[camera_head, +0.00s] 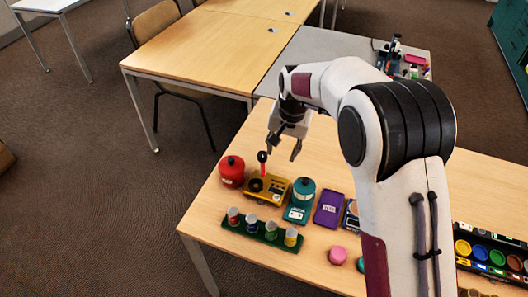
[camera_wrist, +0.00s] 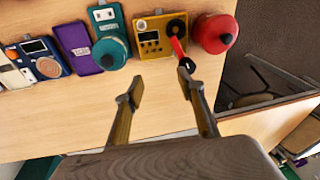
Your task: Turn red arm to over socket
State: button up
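A yellow box (camera_head: 273,190) stands on the wooden table, with a small display and a dark round part on its top face. The red arm (camera_head: 263,169) rises from the box and ends in a black knob; it also shows in the wrist view (camera_wrist: 178,46). The dark round part (camera_wrist: 176,26) lies by the red arm's base; I cannot tell whether it is the socket. My gripper (camera_head: 284,150) is open and empty above the box's far side. In the wrist view the knob lies by the right fingertip of my gripper (camera_wrist: 162,80); contact is unclear.
A red pot (camera_head: 231,171) stands left of the box, a teal device (camera_head: 300,201) and a purple case (camera_head: 329,209) to its right. A green rack (camera_head: 262,236) of several jars stands in front. Bare table lies behind the box.

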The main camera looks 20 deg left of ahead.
aim_at(263, 154)
jog(key=shift+w+a+r+n+y, duration=0.2)
jog(key=shift+a+n+y, duration=0.35)
jog(key=shift+n, duration=1.55)
jog(key=shift+w+a+r+n+y, duration=0.1)
jog(key=shift+a+r+n+y, duration=0.4)
jog(key=shift+n, duration=1.6)
jog(key=shift+w+a+r+n+y, duration=0.2)
jog(key=shift+a+n, duration=0.55)
jog(key=shift+n, duration=1.35)
jog(key=shift+s+f, duration=0.1)
jog(key=shift+f, duration=0.15)
jog(key=shift+x, duration=3.75)
jog(key=c, duration=1.1)
